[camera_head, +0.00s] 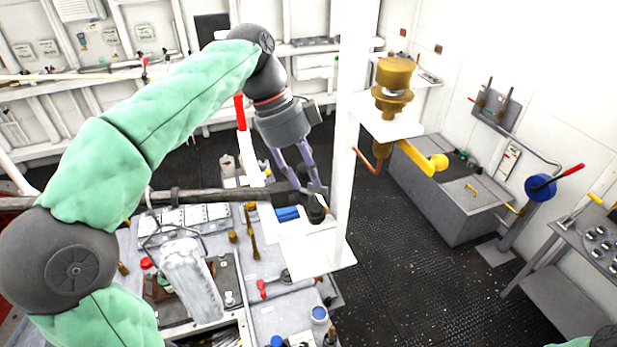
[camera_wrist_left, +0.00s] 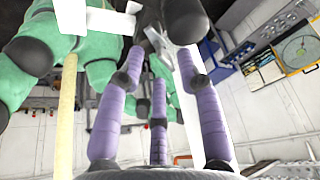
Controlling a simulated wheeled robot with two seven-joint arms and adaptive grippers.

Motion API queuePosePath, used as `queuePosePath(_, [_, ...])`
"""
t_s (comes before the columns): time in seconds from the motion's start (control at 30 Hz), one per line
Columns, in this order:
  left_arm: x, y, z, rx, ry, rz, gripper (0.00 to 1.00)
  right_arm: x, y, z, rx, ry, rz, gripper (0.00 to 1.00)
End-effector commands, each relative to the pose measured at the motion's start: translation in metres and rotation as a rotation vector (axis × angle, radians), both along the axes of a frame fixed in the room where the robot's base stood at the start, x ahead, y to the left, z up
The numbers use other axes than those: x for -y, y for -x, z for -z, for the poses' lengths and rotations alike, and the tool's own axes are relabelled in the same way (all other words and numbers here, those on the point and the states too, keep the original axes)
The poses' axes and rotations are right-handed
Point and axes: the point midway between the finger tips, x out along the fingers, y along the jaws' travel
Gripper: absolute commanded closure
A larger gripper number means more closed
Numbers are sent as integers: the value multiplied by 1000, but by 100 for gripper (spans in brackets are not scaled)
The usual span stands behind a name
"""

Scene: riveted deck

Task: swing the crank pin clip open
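A long dark bar (camera_head: 228,197) runs across the head view from the left. It ends in a dark knobbed end (camera_head: 316,210) in front of a white post. My left gripper (camera_head: 304,188) reaches down to this end, its purple fingers just above and beside it. In the left wrist view the fingers (camera_wrist_left: 160,62) are spread with a gap between them, and a dark rounded part (camera_wrist_left: 186,20) lies at or just past the tips. I cannot tell whether they touch it. No clip can be made out clearly; the fingers may hide it. My right gripper is out of view.
The white post (camera_head: 346,130) stands close behind my left gripper. A cluttered workbench (camera_head: 275,322) lies below it. A brass fitting (camera_head: 394,78) with a yellow-handled arm stands to the right, beyond it a grey cabinet (camera_head: 450,205). Dark floor (camera_head: 420,290) is clear at the lower right.

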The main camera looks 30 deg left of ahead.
Motion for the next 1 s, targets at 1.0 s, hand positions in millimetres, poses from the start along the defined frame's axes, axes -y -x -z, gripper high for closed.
queuePosePath(1.0, [7, -1, 16, 1, 0, -19, 100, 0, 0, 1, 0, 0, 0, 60])
